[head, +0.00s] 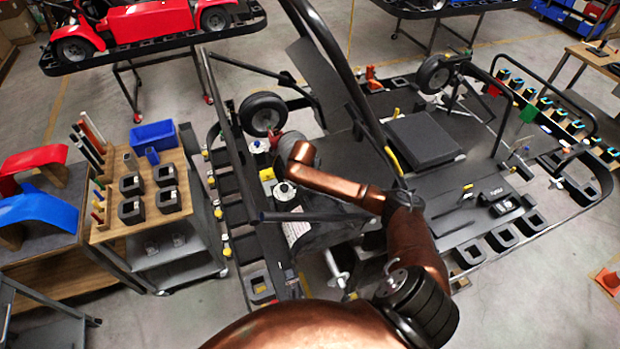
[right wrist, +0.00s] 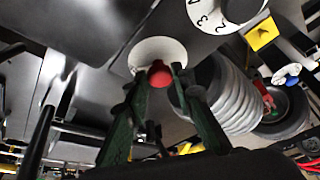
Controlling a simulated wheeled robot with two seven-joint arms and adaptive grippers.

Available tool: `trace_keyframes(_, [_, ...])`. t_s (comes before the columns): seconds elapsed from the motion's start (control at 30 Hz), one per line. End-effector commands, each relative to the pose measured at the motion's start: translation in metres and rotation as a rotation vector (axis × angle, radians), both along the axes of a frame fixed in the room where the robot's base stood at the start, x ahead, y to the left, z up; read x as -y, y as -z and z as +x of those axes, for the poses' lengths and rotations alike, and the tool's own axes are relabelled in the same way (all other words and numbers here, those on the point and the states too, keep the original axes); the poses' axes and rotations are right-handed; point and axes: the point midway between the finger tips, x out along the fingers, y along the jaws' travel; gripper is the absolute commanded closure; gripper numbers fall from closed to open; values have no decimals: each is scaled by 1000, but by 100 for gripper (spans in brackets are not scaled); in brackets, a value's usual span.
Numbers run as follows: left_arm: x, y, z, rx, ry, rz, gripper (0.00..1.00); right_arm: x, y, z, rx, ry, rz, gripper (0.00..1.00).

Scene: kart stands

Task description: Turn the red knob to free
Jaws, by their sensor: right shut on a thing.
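The red knob (right wrist: 160,78) shows in the right wrist view, in front of a round white plate (right wrist: 158,51) on a dark grey panel (right wrist: 95,70). My right gripper (right wrist: 161,74) has its two dark green fingers on either side of the knob, shut on it. The lettering and pointer of the knob cannot be read. In the head view my copper right arm reaches to the panel side of the kart stand, and its wrist hides most of the knob. My left gripper is not in view.
A white numbered dial (right wrist: 232,8) and a yellow block (right wrist: 262,34) sit near the knob. A ribbed grey cylinder (right wrist: 222,95) and a black wheel (right wrist: 285,112) are close to its right. In the head view, a wooden-topped cart (head: 150,235) stands left of the kart stand.

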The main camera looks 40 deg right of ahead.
Motion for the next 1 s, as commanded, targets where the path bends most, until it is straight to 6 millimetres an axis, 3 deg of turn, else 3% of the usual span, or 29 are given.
trace_keyframes(0.27, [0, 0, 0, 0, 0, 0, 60, 0, 0, 0, 0, 0, 0, 60])
trace_keyframes(0.63, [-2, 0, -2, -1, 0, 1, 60, -2, -6, -1, 0, -1, 0, 60])
trace_keyframes(1.0, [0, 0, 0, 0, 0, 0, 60, -24, -71, -17, 4, -2, 0, 60])
